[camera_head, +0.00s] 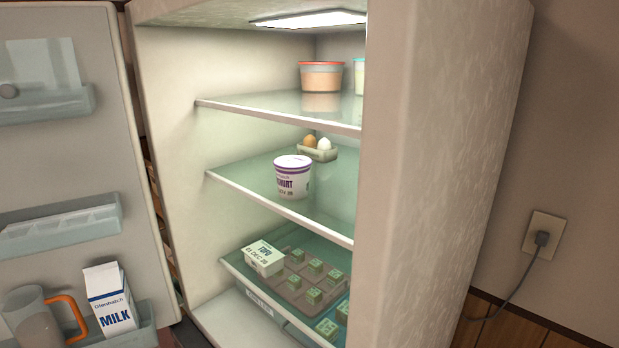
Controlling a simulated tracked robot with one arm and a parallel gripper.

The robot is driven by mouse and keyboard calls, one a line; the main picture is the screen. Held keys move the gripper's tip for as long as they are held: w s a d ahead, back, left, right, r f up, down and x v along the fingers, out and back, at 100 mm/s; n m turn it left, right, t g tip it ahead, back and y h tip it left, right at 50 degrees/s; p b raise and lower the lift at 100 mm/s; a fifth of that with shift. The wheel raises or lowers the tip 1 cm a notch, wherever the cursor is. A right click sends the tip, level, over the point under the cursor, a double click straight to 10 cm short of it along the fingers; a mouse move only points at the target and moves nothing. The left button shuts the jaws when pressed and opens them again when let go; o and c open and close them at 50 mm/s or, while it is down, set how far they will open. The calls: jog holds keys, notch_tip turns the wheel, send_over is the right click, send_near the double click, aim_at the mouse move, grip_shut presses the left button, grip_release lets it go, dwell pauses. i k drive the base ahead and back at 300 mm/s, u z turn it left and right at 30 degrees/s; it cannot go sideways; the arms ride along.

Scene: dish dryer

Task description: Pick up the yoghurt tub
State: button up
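The yoghurt tub (292,178) is white with a purple band and purple lettering. It stands upright on the middle glass shelf (250,178) of the open fridge, near the shelf's front edge. My gripper is not in the picture, so I cannot see whether it is open or shut.
An egg holder (316,152) with eggs sits behind the tub. An orange-lidded container (321,77) stands on the upper shelf; a tofu pack (264,258) lies below. The fridge's right wall (430,170) and open door (75,160) flank the opening. The shelf left of the tub is clear.

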aim_at(293, 172)
jog(key=z, duration=2.95)
jog(key=k, duration=2.15)
jog(key=u, duration=1.55)
jog(key=i, duration=1)
jog(key=u, duration=0.1)
